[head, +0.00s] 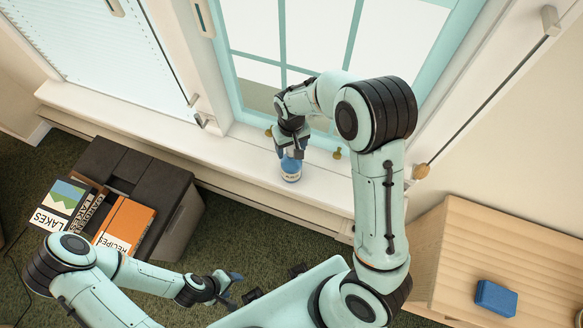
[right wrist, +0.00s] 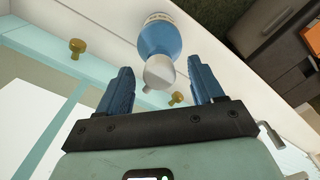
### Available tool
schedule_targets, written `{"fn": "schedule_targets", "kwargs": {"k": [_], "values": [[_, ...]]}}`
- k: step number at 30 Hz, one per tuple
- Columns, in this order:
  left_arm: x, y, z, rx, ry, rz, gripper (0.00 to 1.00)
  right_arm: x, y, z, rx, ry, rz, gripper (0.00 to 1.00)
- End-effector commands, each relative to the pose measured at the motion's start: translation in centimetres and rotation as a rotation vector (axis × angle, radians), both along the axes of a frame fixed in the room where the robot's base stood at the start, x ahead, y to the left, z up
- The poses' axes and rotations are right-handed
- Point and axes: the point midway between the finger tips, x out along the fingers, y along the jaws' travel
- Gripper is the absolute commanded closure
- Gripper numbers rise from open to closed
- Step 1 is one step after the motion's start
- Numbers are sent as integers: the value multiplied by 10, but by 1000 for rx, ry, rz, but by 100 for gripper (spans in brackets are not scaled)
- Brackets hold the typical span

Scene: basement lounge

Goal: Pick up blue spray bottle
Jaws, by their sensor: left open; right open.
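The blue spray bottle (head: 291,170) stands upright on the white window sill, under my right gripper (head: 290,150). In the right wrist view the bottle (right wrist: 160,38) shows its blue body, a pale label and a white top. The fingers of my right gripper (right wrist: 158,90) are open, one on each side of the white top, with gaps between. The gripper partly hides the bottle's top in the head view. My left gripper (head: 228,285) is open and empty, low over the carpet, far from the bottle.
The window (head: 283,60) with its teal frame rises right behind the bottle, with brass knobs (right wrist: 77,46) along its lower edge. A dark cabinet (head: 180,215) with books (head: 124,222) stands at the left. A wooden table (head: 540,262) with a blue box (head: 496,298) is at the right.

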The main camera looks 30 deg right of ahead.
Motion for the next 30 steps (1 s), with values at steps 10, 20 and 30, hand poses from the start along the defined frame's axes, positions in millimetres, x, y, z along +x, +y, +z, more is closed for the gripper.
{"fn": "schedule_targets", "kwargs": {"k": [10, 20, 30], "values": [[0, 0, 0, 0, 0, 0, 40, -1, 0, -30, 0, 1, -1, 33], [0, 0, 0, 0, 0, 0, 40, -1, 0, -30, 0, 0, -1, 95], [0, 0, 0, 0, 0, 0, 40, -1, 0, -30, 0, 0, -1, 100]]}}
